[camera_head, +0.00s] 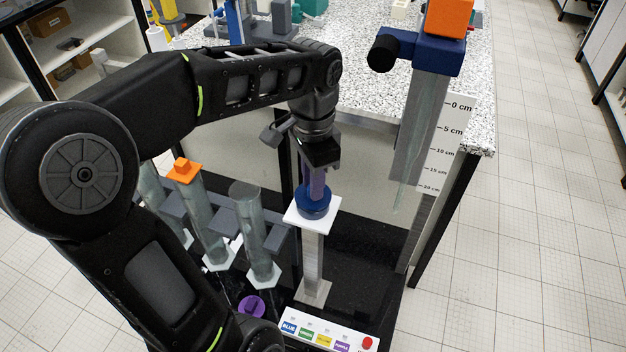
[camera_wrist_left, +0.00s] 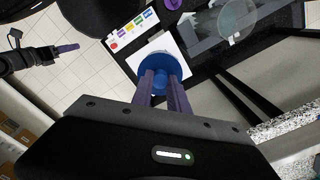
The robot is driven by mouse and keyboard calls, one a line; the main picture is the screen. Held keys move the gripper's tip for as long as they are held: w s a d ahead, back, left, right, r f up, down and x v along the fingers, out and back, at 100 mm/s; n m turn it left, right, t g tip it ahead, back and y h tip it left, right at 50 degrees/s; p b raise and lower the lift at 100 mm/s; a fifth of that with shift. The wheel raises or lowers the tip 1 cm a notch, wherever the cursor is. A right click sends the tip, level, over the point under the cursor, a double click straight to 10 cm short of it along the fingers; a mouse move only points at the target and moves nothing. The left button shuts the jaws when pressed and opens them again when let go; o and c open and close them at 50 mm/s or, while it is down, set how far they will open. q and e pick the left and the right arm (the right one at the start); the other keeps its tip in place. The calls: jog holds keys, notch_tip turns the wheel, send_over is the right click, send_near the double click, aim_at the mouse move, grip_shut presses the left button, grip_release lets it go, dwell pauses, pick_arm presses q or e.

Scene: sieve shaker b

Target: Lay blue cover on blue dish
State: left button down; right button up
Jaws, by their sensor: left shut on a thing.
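My left gripper (camera_head: 318,190) points down over the white square plate on top of a post, with its purple fingers shut on the knob of the blue cover (camera_head: 313,203). In the left wrist view, the round blue cover (camera_wrist_left: 158,64) sits between the fingertips and over the white plate. The blue dish cannot be told apart from the cover; it is under it or hidden by it. Whether the cover touches the dish is not clear. My right gripper (camera_wrist_left: 67,47) shows small at the left of the wrist view, away from the plate; its jaw state is unclear.
The white plate (camera_head: 291,216) tops a slim post. Glass cylinders (camera_head: 249,230) stand left of it. A label panel with a red button (camera_head: 367,343) and a purple round piece (camera_head: 252,305) are below. A speckled counter (camera_head: 375,95) and a scale board (camera_head: 452,125) stand behind and right.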

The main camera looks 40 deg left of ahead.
pick_arm(q)
jog(key=shift+f+b, duration=0.4)
jog(key=shift+f, duration=0.2)
jog(key=c, duration=1.2)
grip_release()
notch_tip(320, 180, up, 5)
jog(key=shift+f, duration=0.1)
jog(key=shift+r+p, duration=0.9)
jog(key=shift+r, duration=0.7)
jog(key=shift+f, duration=0.1)
